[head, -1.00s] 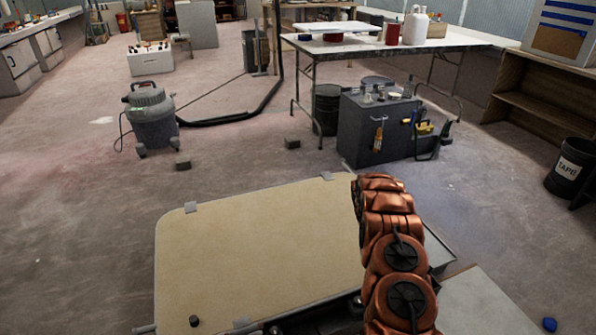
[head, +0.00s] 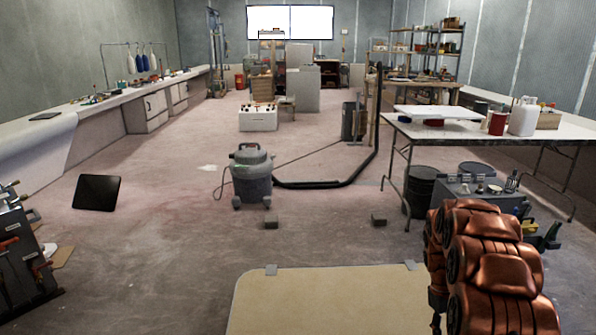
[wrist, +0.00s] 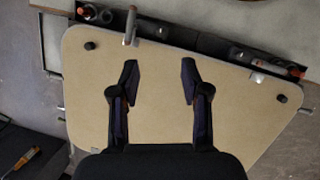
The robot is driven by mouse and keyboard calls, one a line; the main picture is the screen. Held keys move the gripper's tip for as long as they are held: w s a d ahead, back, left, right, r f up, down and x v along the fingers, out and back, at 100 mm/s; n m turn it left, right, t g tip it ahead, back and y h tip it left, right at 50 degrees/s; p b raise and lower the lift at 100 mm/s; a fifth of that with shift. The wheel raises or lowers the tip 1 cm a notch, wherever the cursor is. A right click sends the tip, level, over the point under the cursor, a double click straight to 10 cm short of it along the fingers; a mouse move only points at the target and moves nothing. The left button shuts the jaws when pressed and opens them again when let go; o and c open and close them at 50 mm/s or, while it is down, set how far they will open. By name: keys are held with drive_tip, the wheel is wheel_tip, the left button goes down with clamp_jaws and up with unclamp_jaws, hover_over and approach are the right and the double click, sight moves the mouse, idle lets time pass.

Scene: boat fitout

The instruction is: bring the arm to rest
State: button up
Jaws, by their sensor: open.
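My gripper (wrist: 159,85) shows in the wrist view with its two dark fingers spread apart and nothing between them. It is above a tan board (wrist: 225,95) with rounded corners and small dark knobs; the height over the board is hard to tell. In the head view my copper-coloured arm rises at the lower right, and the gripper itself is out of that picture. The far part of the tan board (head: 325,300) shows at the bottom of the head view, with grey clips at its far edge.
A grey shop vacuum (head: 251,176) stands on the open floor, its black hose running to the right. A folding table (head: 480,132) with cans and a jug is at right, with a dark tool box (head: 470,190) below. A tool rack (head: 22,260) stands at lower left.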

drive_tip(key=s+a+r+m+p, duration=0.1)
drive_tip(key=s+a+r+p, duration=0.25)
drive_tip(key=r, duration=0.45)
drive_tip(key=s+a+r+p, duration=0.25)
drive_tip(key=a+r, duration=0.25)
drive_tip(key=r, duration=0.4)
drive_tip(key=s+a+r+p, duration=0.4)
drive_tip(key=s+r, duration=0.3)
drive_tip(key=s, duration=0.2)
drive_tip(key=s+a+r+m+t+y+p, duration=0.1)
drive_tip(key=s+a+r+p, duration=0.3)
drive_tip(key=s, duration=0.5)
drive_tip(key=s+a+r+m+p, duration=0.1)
drive_tip(key=s+a+r+p, duration=0.4)
drive_tip(key=s+a+r, duration=0.3)
wheel_tip(320, 180, up, 3)
drive_tip(key=shift+s+f, duration=0.15)
drive_tip(key=shift+s, duration=0.35)
drive_tip(key=shift+c, duration=0.4)
drive_tip(key=shift+d, duration=0.15)
